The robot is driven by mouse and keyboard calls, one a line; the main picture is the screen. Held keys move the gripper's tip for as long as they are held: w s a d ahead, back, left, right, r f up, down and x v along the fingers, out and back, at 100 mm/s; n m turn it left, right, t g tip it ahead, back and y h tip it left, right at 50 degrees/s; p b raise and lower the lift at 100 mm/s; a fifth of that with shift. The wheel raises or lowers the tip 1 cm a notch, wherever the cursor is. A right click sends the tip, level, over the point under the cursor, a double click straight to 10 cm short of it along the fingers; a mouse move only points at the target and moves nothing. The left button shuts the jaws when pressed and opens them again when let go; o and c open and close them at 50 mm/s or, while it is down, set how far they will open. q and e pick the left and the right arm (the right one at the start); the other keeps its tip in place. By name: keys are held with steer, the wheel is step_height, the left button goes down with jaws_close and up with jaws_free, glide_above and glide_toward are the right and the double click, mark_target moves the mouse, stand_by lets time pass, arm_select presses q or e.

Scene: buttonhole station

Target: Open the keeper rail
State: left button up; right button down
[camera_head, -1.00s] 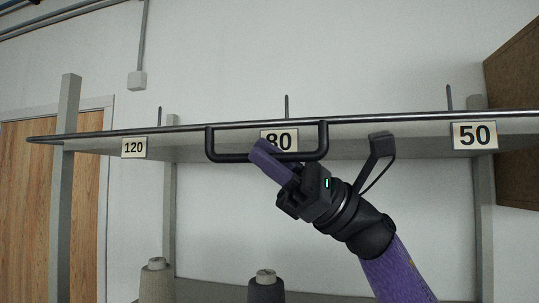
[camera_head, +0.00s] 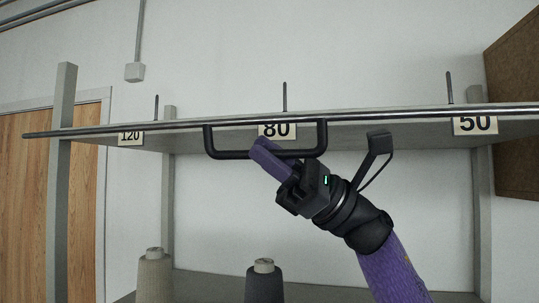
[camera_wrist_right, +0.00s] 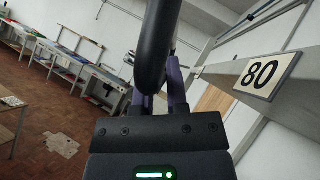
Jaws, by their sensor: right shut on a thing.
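The keeper rail (camera_head: 370,115) is a long thin bar along the front of the upper shelf in the head view. Its black U-shaped handle (camera_head: 208,142) hangs below it near the middle. My right gripper (camera_head: 260,148) has purple fingers shut on the lower bar of the handle, coming from below right. In the right wrist view the dark handle (camera_wrist_right: 156,45) fills the upper middle, at the fingers of the gripper (camera_wrist_right: 160,100). The fingertips there are partly hidden behind the handle. My left gripper is not in view.
Labels 120 (camera_head: 131,138), 80 (camera_head: 277,131) and 50 (camera_head: 475,125) sit on the shelf front, their tops partly covered by the rail. Upright pegs stand behind it. Two thread cones (camera_head: 154,275) (camera_head: 264,283) stand below. A brown box (camera_head: 515,120) is at right.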

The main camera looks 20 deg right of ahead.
steer(key=c, duration=0.7)
jaws_free()
steer(key=shift+o, duration=0.2)
steer(key=b+v, duration=0.3)
steer(key=v, duration=0.7)
steer(key=shift+b, duration=0.4)
